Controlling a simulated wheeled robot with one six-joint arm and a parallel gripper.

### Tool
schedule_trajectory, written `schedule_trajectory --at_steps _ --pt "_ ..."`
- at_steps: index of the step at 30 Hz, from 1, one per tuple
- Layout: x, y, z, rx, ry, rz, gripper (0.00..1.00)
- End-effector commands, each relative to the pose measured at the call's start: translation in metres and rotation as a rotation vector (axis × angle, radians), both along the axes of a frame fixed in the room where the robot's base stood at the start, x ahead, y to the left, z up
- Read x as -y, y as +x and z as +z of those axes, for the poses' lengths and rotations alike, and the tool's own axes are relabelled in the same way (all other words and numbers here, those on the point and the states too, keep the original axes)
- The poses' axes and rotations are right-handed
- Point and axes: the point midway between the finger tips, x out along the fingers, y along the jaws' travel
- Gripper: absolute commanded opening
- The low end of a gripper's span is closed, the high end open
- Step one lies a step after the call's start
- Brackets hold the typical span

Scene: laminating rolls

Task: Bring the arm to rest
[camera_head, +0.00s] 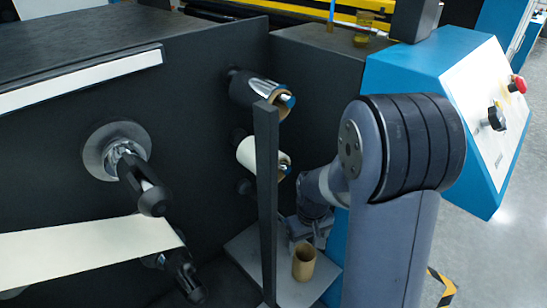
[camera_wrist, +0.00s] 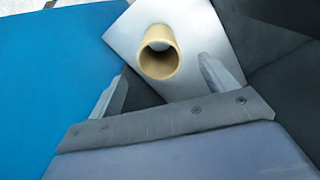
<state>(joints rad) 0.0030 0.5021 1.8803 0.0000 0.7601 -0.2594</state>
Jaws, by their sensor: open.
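My gripper shows in the wrist view (camera_wrist: 165,85), with its two fingers spread apart and nothing between them. In the head view my gripper (camera_head: 308,232) is partly hidden low behind my arm and the dark upright post. A brown cardboard tube (camera_wrist: 158,52) stands on a grey metal plate (camera_wrist: 205,30), just beyond the fingertips and apart from them. The same tube stands upright on the plate in the head view (camera_head: 303,262).
A dark upright post (camera_head: 266,200) stands close left of my gripper. Two roll shafts, one with a dark roll (camera_head: 255,92) and one with a white roll (camera_head: 255,155), stick out from the black machine wall. A blue control box (camera_head: 430,65) stands right, behind my arm.

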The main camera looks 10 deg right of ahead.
Motion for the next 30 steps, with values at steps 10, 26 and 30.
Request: schedule_trajectory --at_steps 10,26,30 --pt "0.0 0.0 -0.011 -0.002 -0.001 0.0 0.8" --pt "0.001 0.007 -0.09 -0.003 0.0 0.0 0.8" --pt "0.001 0.006 -0.113 -0.003 0.0 0.0 0.8"
